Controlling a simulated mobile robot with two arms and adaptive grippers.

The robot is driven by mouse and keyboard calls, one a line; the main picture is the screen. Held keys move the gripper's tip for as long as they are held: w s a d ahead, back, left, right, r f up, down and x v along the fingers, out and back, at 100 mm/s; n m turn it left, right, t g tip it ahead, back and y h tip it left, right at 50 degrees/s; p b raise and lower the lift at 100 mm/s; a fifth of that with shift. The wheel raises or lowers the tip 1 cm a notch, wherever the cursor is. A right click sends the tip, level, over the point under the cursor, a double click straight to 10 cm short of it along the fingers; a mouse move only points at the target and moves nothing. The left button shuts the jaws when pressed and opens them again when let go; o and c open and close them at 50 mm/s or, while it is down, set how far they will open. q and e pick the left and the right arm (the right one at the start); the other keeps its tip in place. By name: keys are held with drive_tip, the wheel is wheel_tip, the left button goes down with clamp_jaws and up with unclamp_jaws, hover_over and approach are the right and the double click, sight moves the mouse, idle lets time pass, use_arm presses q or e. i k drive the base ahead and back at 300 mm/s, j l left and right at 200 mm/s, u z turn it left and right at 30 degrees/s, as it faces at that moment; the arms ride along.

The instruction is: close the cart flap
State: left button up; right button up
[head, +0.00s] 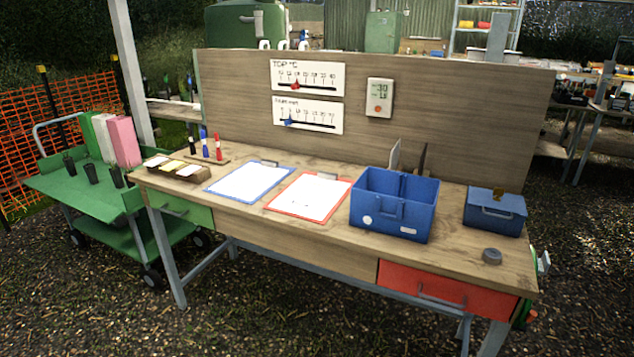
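The green cart (122,238) stands on the ground at the left, beside the left end of the workbench. Its upper tray holds several dark pots and upright green, white and pink bags. A broad green panel (72,201) reaches out flat or slightly sloping at the tray's near left side and looks like the flap lying open; its hinge is not clear. A short green side wall (133,199) stands up at the tray's right end. Neither of my grippers is in view.
The wooden workbench (240,222) carries clipboards, a blue open box (392,205) and a blue lidded box (494,211). Orange mesh fencing (55,118) stands behind the cart. The gravel in front of cart and bench is clear.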

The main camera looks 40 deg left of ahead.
sight(105, 213)
drive_tip(key=u, duration=2.8)
drive_tip(key=i+u, duration=0.2)
drive_tip(key=i, duration=0.35)
drive_tip(key=i+u, duration=0.2)
drive_tip(key=i, duration=0.4)
drive_tip(key=i+l+u, duration=0.2)
drive_tip(key=i, duration=0.35)
drive_tip(key=i+j, duration=0.1)
drive_tip(key=i, duration=1.95)
drive_tip(key=j, duration=0.1)
